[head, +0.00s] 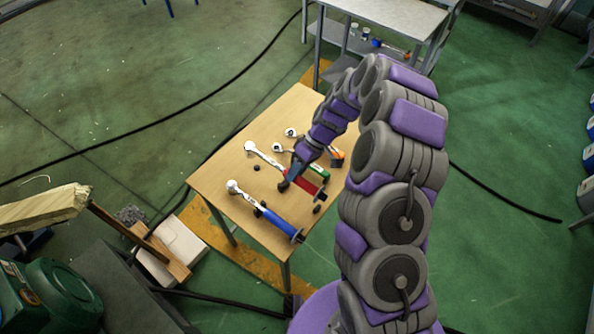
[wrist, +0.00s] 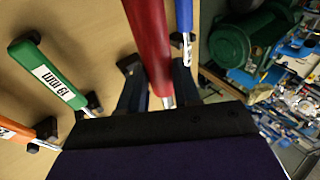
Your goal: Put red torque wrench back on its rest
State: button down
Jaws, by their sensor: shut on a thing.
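The red torque wrench (head: 303,184) has a silver head and shaft pointing to the upper left over the wooden table (head: 222,160). My gripper (head: 287,184) is shut on its red handle; the handle (wrist: 150,45) runs between the fingers in the wrist view. Small black rest blocks show on the tabletop: one (head: 256,168) left of the red wrench's shaft and another (head: 320,209) near the table's right edge. Both look bare. In the wrist view a black block (wrist: 130,63) is beside the red handle. I cannot tell whether the wrench touches the tabletop.
The blue torque wrench (head: 280,224) lies on the near side. A green-handled wrench (head: 318,169) and an orange-handled one (head: 337,156) lie on the far side; their green (wrist: 55,80) and orange (wrist: 15,130) handles show in the wrist view. A metal bench (head: 385,15) stands behind.

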jog(key=shift+d+f+b, duration=0.15)
jog(key=shift+f+b, duration=1.65)
jog(key=shift+f, duration=1.05)
jog(key=shift+d, duration=0.55)
jog(key=shift+a+f, duration=0.1)
jog(key=shift+a, duration=0.1)
jog(key=shift+a+b, duration=0.2)
jog(key=shift+b, duration=0.1)
jog(key=shift+d, duration=0.25)
jog(key=shift+a+b, duration=0.2)
jog(key=shift+b, duration=0.1)
